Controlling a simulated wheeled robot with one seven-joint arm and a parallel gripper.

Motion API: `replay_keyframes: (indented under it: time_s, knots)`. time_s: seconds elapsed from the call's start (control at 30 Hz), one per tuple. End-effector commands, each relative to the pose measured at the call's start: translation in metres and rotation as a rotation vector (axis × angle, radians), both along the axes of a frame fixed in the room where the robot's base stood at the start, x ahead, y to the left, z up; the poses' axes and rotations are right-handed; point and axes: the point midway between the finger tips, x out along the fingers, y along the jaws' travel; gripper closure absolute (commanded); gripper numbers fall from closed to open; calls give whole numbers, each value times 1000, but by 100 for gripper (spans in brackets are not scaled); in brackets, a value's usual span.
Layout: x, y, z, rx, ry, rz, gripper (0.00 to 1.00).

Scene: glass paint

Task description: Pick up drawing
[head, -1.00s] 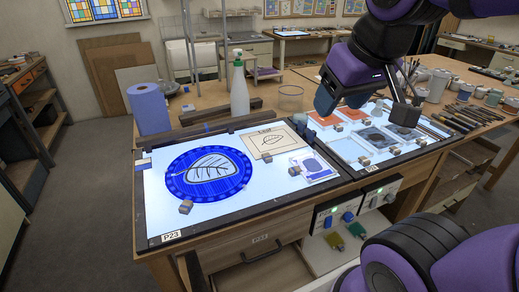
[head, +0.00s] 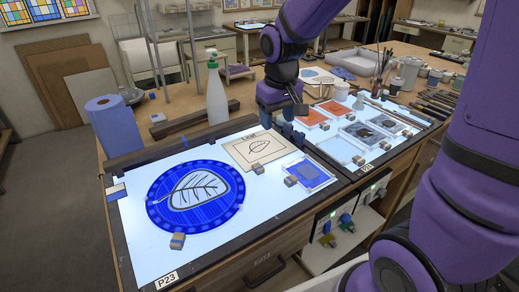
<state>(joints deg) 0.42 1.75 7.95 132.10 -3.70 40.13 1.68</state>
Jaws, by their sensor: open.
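The drawing (head: 250,160) is a square tan sheet with a black leaf outline and a heading along its top edge. In the head view it lies flat on the lit panel, right of the blue disc. My gripper (head: 281,118) is open, with its dark blue fingers pointing down above the back right of the drawing. I see no contact with the sheet, and the exact gap is hard to judge.
The blue round glass disc (head: 222,217) with a painted leaf fills the left panel. A spray bottle (head: 217,98) and blue paper roll (head: 117,128) stand behind. Small blocks and a blue sample tile (head: 310,173) lie to the right. Orange and grey tiles cover the right panel.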

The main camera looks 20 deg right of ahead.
Motion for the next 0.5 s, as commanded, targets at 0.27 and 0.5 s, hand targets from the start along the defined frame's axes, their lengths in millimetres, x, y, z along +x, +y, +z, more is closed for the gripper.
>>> replay_keyframes:
  time_s: [0.27,0.5]
  knots:
    - [31,15,-58,13,82,34,43]
    - [41,21,-82,20,110,47,43]
